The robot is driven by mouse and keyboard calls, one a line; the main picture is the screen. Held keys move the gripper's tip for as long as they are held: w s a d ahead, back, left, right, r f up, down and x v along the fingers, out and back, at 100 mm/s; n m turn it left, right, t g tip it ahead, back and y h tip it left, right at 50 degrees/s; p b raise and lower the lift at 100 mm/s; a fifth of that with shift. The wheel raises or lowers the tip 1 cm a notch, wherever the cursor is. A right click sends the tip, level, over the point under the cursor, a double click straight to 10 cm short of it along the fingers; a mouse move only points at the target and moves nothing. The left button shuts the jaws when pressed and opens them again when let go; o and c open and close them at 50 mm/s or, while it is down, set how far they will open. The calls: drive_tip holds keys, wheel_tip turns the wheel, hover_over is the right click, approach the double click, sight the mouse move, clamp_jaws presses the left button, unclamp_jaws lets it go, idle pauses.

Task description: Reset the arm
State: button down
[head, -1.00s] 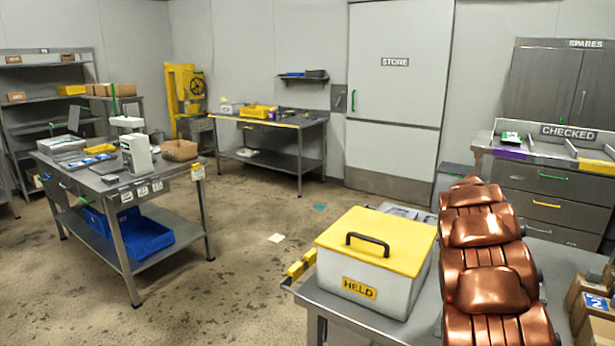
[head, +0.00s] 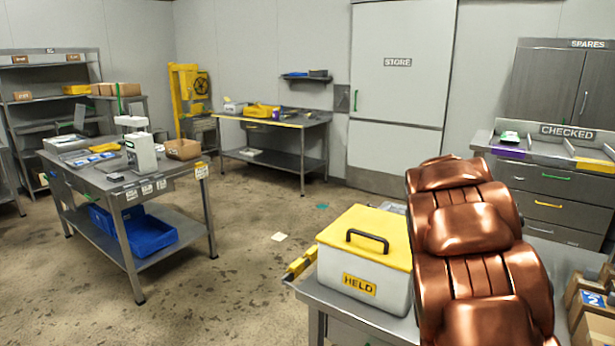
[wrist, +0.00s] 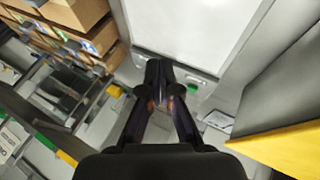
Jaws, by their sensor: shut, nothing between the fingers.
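My gripper (wrist: 165,80) shows in the wrist view with its two dark fingers close together, shut and empty. It is above a grey surface, clear of the items around it. My copper-coloured arm rises at the right of the head view, but the gripper is hidden there. The arm covers part of the table and the right edge of the white box marked HELD (head: 362,284).
The HELD box's yellow lid (wrist: 290,150) is at lower right in the wrist view. Cardboard boxes (wrist: 75,15) are at upper left there and at the table's right (head: 592,300). The CHECKED counter (head: 545,190) stands behind. Open floor (head: 245,265) lies left of the table.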

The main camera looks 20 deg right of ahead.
drive_tip(key=s+a+f+n+y, duration=0.1)
drive_tip(key=s+a+n+y, duration=0.1)
drive_tip(key=s+a, duration=0.6)
drive_tip(key=s+a+f+n+y, duration=0.2)
drive_tip(key=s+a, duration=0.6)
drive_tip(key=a, duration=1)
drive_tip(key=s+a+f+n+y, duration=0.2)
drive_tip(key=s+a+n, duration=0.3)
drive_tip(key=a, duration=0.8)
drive_tip(key=s, duration=0.3)
drive_tip(key=shift+a+f+g+y, duration=0.2)
drive_tip(key=shift+g+y, duration=0.1)
drive_tip(key=shift+y, duration=0.1)
